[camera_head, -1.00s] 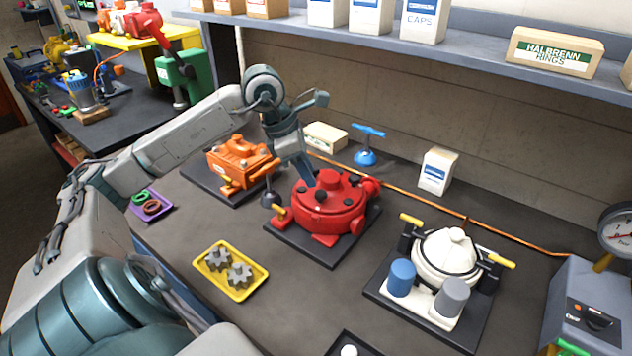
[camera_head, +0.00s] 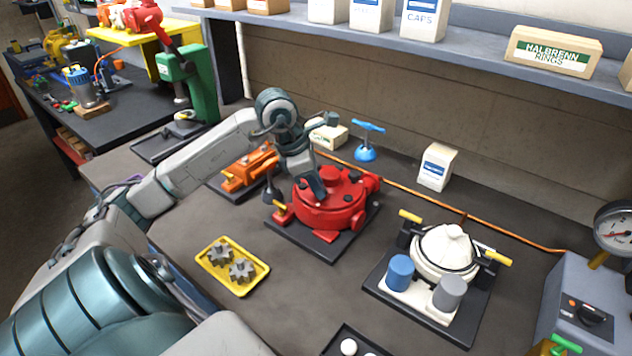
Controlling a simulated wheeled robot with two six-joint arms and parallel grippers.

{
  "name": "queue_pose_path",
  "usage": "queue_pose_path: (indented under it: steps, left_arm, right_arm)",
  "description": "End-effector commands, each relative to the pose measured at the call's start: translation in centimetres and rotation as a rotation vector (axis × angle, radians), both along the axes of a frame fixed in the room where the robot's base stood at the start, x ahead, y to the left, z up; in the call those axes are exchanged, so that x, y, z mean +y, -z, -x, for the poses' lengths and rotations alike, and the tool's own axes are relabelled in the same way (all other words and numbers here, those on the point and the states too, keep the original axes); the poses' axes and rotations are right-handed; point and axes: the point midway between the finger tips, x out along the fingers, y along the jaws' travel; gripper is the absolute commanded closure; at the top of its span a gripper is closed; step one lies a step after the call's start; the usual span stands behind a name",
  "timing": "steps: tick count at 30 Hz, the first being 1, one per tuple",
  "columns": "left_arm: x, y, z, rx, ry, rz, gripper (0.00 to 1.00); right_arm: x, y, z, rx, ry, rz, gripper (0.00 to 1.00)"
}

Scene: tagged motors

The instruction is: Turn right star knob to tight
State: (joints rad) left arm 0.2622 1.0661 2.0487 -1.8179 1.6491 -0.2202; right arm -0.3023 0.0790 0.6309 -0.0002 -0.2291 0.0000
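A red round motor housing (camera_head: 340,216) sits on a black base plate in the middle of the bench, with several small dark knobs on its top. One dark knob (camera_head: 348,198) shows on the top, right of my fingers. I cannot tell from here which is the right star knob. My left gripper (camera_head: 318,192) reaches in from the left and points down onto the top of the red housing, left of its centre. The fingertips look at or just above the surface and hide what is beneath them. Whether they are apart or closed is too small to tell. My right gripper is out of view.
An orange motor (camera_head: 247,168) stands left behind my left arm. A yellow tray (camera_head: 243,288) with gears lies in front. A white motor (camera_head: 444,252) stands to the right. A blue-handled valve (camera_head: 365,150) and a white box (camera_head: 436,168) stand behind.

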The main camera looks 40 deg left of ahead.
Motion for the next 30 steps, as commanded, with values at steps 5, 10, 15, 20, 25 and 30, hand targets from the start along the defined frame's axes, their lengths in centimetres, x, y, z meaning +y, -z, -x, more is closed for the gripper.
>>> queue_pose_path:
  steps: [5,10,15,20,25,30]
  left_arm:
    - [0.0,0.0,0.0,-0.001,0.011,0.001,0.98]
    - [0.0,0.2,-0.1,-0.002,0.061,0.001,0.98]
    - [0.1,0.2,-0.2,-0.003,0.168,0.002,0.98]
    - [0.2,0.2,-0.4,-0.004,0.308,0.004,0.98]
    - [0.2,-0.1,-0.6,-0.002,0.469,0.004,0.98]
    - [0.3,-0.6,-0.7,0.001,0.627,0.004,0.98]
  right_arm:
    - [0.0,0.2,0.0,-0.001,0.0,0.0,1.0]
    - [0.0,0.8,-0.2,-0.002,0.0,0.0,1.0]
    - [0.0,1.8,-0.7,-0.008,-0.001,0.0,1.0]
    - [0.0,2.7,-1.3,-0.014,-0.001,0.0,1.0]
    - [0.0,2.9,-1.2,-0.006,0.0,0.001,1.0]
    - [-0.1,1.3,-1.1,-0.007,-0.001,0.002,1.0]
